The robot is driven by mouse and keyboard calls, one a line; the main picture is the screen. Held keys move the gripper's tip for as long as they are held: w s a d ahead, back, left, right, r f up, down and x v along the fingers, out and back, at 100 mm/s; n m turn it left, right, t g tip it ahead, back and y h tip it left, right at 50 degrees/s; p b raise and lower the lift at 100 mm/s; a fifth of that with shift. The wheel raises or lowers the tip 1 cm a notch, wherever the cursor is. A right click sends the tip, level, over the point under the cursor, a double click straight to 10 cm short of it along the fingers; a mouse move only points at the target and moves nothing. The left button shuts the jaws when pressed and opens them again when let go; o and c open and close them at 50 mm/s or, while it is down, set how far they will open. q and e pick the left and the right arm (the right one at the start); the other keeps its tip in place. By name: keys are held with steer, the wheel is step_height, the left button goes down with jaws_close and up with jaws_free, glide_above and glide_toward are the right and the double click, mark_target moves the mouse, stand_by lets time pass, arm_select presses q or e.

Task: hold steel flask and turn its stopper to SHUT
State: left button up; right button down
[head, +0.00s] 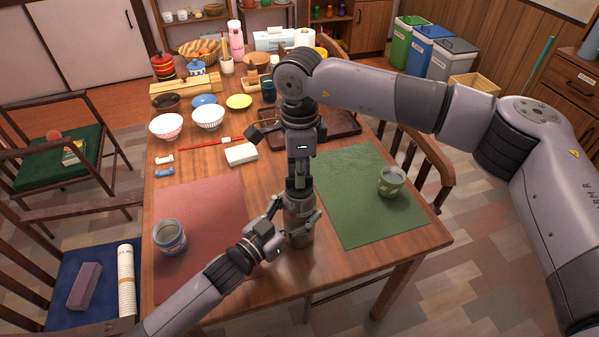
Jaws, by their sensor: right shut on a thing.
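The steel flask (299,238) stands upright on the wooden table, between the red mat and the green mat. My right gripper (298,183) points straight down over it and is shut on the stopper at its top. The fingers hide the stopper, so its turn position and any marking cannot be read. My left gripper (289,222) comes in from the lower left at the flask's body. Its fingers are beside the flask. I cannot tell whether they are closed on it.
A grey-blue cup (169,238) stands on the red mat (205,215) and a green cup (391,181) on the green mat (350,215). A white block (241,154), bowls and a dark tray (340,124) lie behind. Chairs flank the table (425,243).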

steer(key=m, duration=0.4)
steer(key=shift+m, duration=0.3)
steer(key=m, duration=0.3)
steer(key=shift+m, duration=0.3)
steer(key=m, duration=0.3)
steer(key=shift+m, duration=2.1)
steer(key=c, duration=1.7)
jaws_free()
